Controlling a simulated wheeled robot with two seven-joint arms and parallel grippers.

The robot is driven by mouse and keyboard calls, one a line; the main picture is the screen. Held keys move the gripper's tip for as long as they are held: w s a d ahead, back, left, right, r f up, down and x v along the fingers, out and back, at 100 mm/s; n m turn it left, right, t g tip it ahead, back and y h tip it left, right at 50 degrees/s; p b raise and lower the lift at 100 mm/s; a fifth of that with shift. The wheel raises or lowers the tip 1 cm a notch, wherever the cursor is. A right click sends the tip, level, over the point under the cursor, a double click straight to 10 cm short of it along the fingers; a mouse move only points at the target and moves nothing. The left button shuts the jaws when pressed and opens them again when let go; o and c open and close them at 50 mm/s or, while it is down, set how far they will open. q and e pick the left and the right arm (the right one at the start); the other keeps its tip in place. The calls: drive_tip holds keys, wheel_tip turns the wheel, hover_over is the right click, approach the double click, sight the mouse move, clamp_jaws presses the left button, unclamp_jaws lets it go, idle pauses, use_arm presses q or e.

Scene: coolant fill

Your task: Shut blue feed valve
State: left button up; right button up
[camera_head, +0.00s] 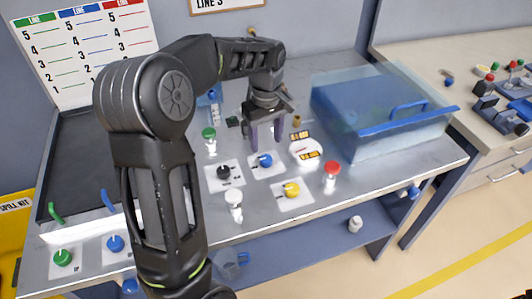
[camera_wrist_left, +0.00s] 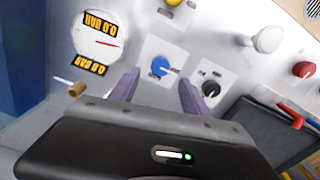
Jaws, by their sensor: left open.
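A blue valve knob (camera_head: 265,160) sits on a white plate on the grey bench top. It also shows in the left wrist view (camera_wrist_left: 160,67), with a short white pointer mark toward the picture's right. My left gripper (camera_head: 268,146) points down just above this knob, fingers apart and empty. In the left wrist view its two purple fingertips (camera_wrist_left: 159,77) lie either side of the knob; I cannot tell any contact. Another blue knob (camera_head: 115,243) is on the front left panel. My right gripper is not in view.
A black knob (camera_head: 223,171), a yellow knob (camera_head: 291,190) and a round gauge (camera_head: 305,152) reading 0.0 BAR surround the blue knob. A red-capped fitting (camera_head: 331,176) stands to the right. A blue box under a clear cover (camera_head: 375,110) fills the right side.

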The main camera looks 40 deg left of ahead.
sight(266, 158)
use_arm(q)
wheel_tip(266, 158, down, 6)
drive_tip(key=shift+f+p, duration=0.2)
drive_tip(key=shift+p, duration=0.2)
clamp_jaws()
idle(0.5)
